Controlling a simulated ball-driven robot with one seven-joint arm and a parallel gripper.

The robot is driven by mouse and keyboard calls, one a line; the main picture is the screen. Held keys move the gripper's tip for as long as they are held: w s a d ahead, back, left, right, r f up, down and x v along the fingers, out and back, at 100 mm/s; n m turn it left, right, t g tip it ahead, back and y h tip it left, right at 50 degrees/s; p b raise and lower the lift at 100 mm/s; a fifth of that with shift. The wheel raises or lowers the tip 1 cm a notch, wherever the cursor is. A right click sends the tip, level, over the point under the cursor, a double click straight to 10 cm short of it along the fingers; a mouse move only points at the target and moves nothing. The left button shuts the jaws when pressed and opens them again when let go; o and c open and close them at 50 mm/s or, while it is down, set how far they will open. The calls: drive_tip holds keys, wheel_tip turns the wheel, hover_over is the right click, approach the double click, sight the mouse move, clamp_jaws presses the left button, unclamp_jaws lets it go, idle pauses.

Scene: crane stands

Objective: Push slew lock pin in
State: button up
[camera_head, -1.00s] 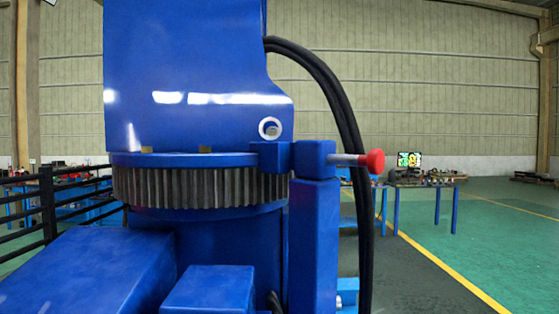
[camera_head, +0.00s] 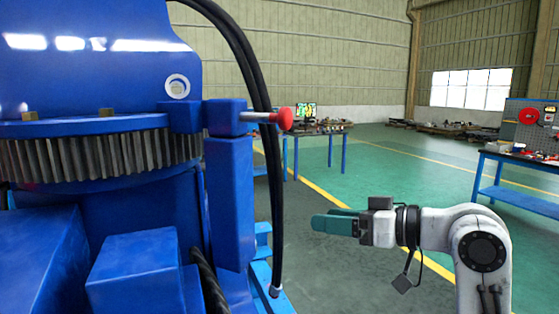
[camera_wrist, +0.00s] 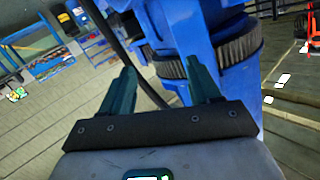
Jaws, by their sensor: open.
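The slew lock pin (camera_head: 262,117) is a grey rod with a red knob (camera_head: 285,118), sticking out to the right from a blue block (camera_head: 227,117) on top of a blue post (camera_head: 230,200). The post stands beside the toothed slew ring (camera_head: 100,157). My gripper (camera_head: 333,223), with teal fingers, is right of the post and lower than the knob, apart from both. In the wrist view my gripper (camera_wrist: 163,85) shows its two fingers spread and nothing between them. The slew ring (camera_wrist: 238,50) also shows there, but I cannot make out the pin.
A workbench (camera_head: 520,180) stands at the right and a blue table (camera_head: 325,130) farther back. The green floor between them is clear.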

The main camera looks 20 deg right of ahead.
sight(289, 120)
drive_tip(key=s+r+n+y, duration=0.3)
drive_tip(key=r+n, duration=0.2)
drive_tip(key=r, duration=1.2)
drive_tip(key=p+x, duration=0.1)
drive_tip(key=x, duration=0.2)
drive_tip(key=p+x, duration=0.1)
drive_tip(key=x, duration=0.3)
drive_tip(key=p+x, duration=0.2)
drive_tip(key=x, duration=0.1)
drive_tip(key=shift+a, duration=0.55)
drive_tip(key=shift+r, duration=0.1)
clamp_jaws()
